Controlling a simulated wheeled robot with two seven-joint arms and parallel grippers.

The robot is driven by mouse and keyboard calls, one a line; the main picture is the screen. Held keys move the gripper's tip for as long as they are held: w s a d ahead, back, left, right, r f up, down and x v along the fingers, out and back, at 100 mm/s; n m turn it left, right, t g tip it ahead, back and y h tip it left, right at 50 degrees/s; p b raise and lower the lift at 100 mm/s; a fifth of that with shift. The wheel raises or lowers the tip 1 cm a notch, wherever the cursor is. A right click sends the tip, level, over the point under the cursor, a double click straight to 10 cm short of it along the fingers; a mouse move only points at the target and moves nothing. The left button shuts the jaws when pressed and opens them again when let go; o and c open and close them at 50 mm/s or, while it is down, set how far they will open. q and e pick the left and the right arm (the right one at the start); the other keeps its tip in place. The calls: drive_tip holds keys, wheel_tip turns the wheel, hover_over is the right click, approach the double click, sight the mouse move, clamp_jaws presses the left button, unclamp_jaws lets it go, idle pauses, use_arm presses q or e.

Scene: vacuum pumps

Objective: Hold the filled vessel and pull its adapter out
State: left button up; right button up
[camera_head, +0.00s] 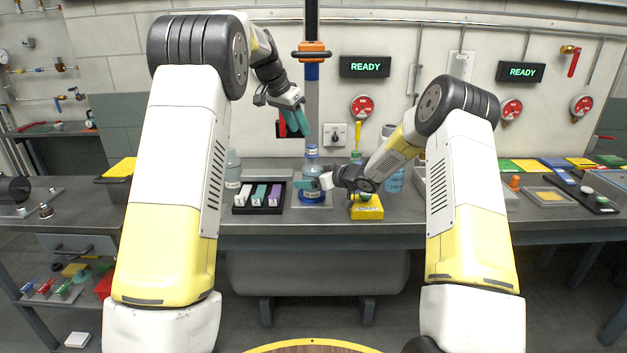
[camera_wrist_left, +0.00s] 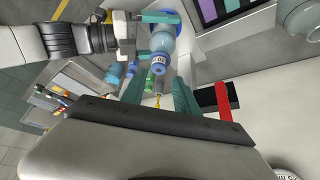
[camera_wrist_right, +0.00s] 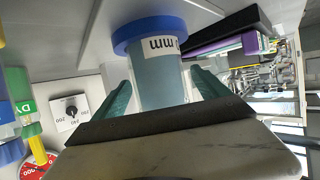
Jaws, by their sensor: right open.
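The vessel (camera_head: 312,169), a light-blue bottle with a darker blue base, stands upright on the bench. A blue labelled part, seemingly the adapter (camera_head: 312,150), sits on its top; both the vessel (camera_wrist_left: 162,42) and this labelled part (camera_wrist_left: 157,63) show in the left wrist view. My right gripper (camera_head: 316,183) is open at the vessel's side; in the right wrist view its fingers flank the vessel body (camera_wrist_right: 158,80), contact unclear. My left gripper (camera_head: 296,121) is open and empty, above and left of the vessel, pointing down.
A dark rack (camera_head: 258,210) with white, teal and purple pieces stands left of the vessel, beside another bottle (camera_head: 233,172). A yellow block (camera_head: 367,208) and a blue bottle (camera_head: 394,182) are to the right. A rotary switch (camera_head: 335,135) and gauges are on the wall behind.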

sight(312, 147)
clamp_jaws()
use_arm(q)
drive_tip(key=o, duration=0.4)
drive_tip(key=shift+o, duration=0.8)
drive_tip(key=shift+d+f, duration=0.15)
drive_tip(key=d+n+y, duration=0.1)
drive_tip(key=n, duration=0.2)
drive_tip(key=d+f+n+t+y, duration=0.1)
drive_tip(key=n, duration=0.2)
drive_tip(key=d+n+y, duration=0.1)
drive_tip(key=n+y, duration=0.1)
drive_tip(key=n, duration=0.1)
drive_tip(key=shift+s+d+f+t, duration=0.1)
drive_tip(key=shift+d+f+t, duration=0.2)
drive_tip(key=shift+d, duration=0.1)
drive_tip(key=shift+f, duration=0.1)
drive_tip(key=shift+x, duration=4.4)
